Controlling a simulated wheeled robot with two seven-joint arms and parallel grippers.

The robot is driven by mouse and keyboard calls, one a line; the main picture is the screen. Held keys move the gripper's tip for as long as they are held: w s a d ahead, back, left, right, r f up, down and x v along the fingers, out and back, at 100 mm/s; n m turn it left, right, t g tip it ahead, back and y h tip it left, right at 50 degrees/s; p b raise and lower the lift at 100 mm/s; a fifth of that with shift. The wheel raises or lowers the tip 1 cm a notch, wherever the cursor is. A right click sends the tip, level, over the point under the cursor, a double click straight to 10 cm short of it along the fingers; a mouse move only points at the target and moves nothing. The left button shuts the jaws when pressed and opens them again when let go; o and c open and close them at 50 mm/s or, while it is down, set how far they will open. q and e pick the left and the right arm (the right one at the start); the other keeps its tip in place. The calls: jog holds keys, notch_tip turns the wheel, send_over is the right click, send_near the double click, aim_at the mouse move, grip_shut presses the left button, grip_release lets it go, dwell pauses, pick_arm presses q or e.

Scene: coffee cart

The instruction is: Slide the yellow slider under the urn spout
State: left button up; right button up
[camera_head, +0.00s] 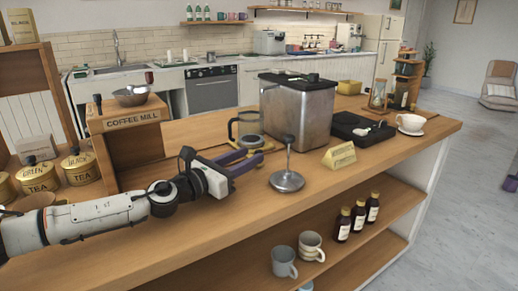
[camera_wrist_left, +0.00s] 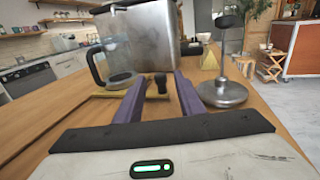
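The metal urn (camera_head: 297,108) stands on the wooden counter, and it also shows in the left wrist view (camera_wrist_left: 148,36). The carafe (camera_head: 245,128) stands at the urn's left. My left gripper (camera_head: 256,154) reaches in low before them, its purple fingers apart. A dark knob (camera_wrist_left: 156,86) shows between the fingertips (camera_wrist_left: 156,88); I see no clear contact. A purple piece at the right edge, seemingly my right gripper (camera_head: 510,184), is cut off.
A metal tamper (camera_head: 287,179) stands just right of my left gripper. A yellow wedge sign (camera_head: 340,156), a black tray (camera_head: 362,128) and a white cup (camera_head: 410,124) are further right. The coffee mill (camera_head: 131,120) is left. The counter's front strip is clear.

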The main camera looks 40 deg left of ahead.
aim_at(256, 152)
pick_arm(q)
jog(key=shift+w+d+p, duration=0.2)
jog(key=shift+w+p, duration=0.15)
jog(key=shift+w, duration=0.95)
jog(key=shift+w+d+p, duration=0.15)
jog(key=shift+w+p, duration=0.2)
jog(key=shift+w, duration=0.95)
grip_shut()
